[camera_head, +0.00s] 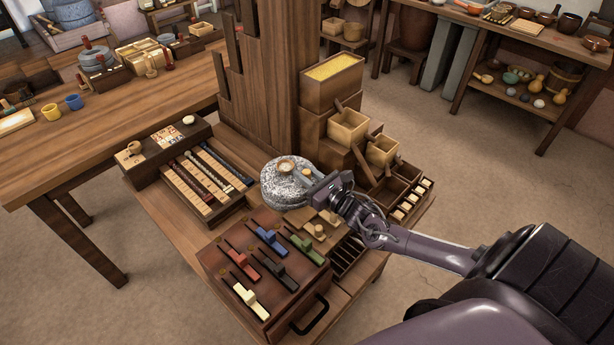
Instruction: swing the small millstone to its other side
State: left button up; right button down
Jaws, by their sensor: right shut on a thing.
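The small millstone (284,190) is a speckled grey round stone with a light wooden piece on its top. It stands on the low wooden bench, in front of the tall wooden post. My right gripper (318,180) reaches in from the right and is shut at the stone's right side, by a small wooden peg (307,173). The fingertips are small and partly hidden, so their exact hold on the peg is hard to see. My left gripper is not in view.
A box with coloured sliders (265,262) stands in front of the stone. A rack of long strips (207,180) is to its left. Stacked wooden boxes (332,82) and small bins (348,127) crowd the back right. Open floor (480,170) lies to the right.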

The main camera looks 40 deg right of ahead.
jog(key=m+h, duration=0.1)
jog(key=a+m+h+p, duration=0.1)
jog(key=h, duration=0.1)
jog(key=shift+s+a+r, duration=0.1)
jog(key=shift+r, duration=0.05)
jog(key=shift+a+m+h, duration=0.1)
jog(key=shift+m+h, duration=0.2)
jog(key=shift+h, duration=0.3)
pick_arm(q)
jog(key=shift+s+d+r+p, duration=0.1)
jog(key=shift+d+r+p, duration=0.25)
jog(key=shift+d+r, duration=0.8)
pick_arm(e)
jog(key=shift+a+m+h, duration=0.25)
jog(key=shift+m+h, duration=0.25)
jog(key=shift+h, duration=0.3)
jog(key=c, duration=1.3)
grip_release()
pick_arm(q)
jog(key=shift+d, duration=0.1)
pick_arm(e)
jog(key=shift+s, duration=0.25)
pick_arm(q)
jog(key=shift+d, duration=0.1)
pick_arm(e)
jog(key=s, duration=0.5)
jog(key=s+a, duration=0.1)
jog(key=s, duration=0.1)
jog(key=shift+s, duration=0.15)
